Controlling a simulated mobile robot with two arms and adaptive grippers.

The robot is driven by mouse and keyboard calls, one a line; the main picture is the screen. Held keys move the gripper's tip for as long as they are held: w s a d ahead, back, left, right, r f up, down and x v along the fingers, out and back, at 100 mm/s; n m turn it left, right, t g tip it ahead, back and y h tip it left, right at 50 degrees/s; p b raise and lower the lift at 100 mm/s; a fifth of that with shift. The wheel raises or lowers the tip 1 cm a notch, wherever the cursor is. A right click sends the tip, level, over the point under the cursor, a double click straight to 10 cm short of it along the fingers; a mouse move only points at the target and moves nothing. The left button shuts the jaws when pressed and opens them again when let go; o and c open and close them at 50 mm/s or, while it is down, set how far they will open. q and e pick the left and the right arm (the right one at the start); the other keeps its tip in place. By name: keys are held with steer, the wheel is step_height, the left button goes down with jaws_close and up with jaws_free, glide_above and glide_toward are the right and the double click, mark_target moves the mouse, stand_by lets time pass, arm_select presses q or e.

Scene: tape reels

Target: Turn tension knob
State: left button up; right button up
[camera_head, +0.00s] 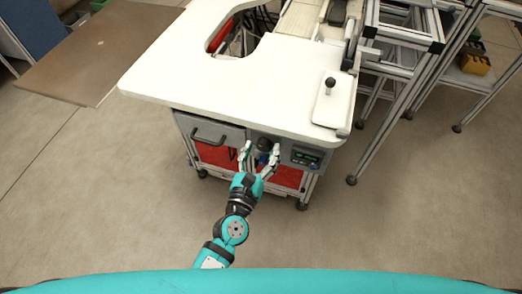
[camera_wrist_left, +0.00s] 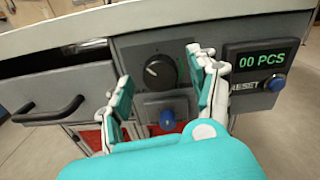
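The tension knob (camera_wrist_left: 160,71) is a round black dial with a white pointer mark on the grey front panel. It also shows in the head view (camera_head: 265,144) under the table's front edge. My left gripper (camera_wrist_left: 160,68) is open, its two teal-padded fingers apart and pointing at the panel, with the knob seen between them. I cannot tell whether either finger touches the panel. The left gripper also shows in the head view (camera_head: 259,148) in front of the panel. A blue button (camera_wrist_left: 167,119) sits below the knob. My right gripper is not in either view.
A green display (camera_wrist_left: 261,61) reading "00 PCS" and a blue reset button (camera_wrist_left: 277,83) are right of the knob. A drawer handle (camera_wrist_left: 48,110) juts out at left. The white tabletop (camera_head: 200,60) overhangs the panel. Open floor lies in front.

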arm_select(q)
steer(key=c, duration=1.1)
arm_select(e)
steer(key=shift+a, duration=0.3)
arm_select(q)
steer(key=shift+m, duration=0.3)
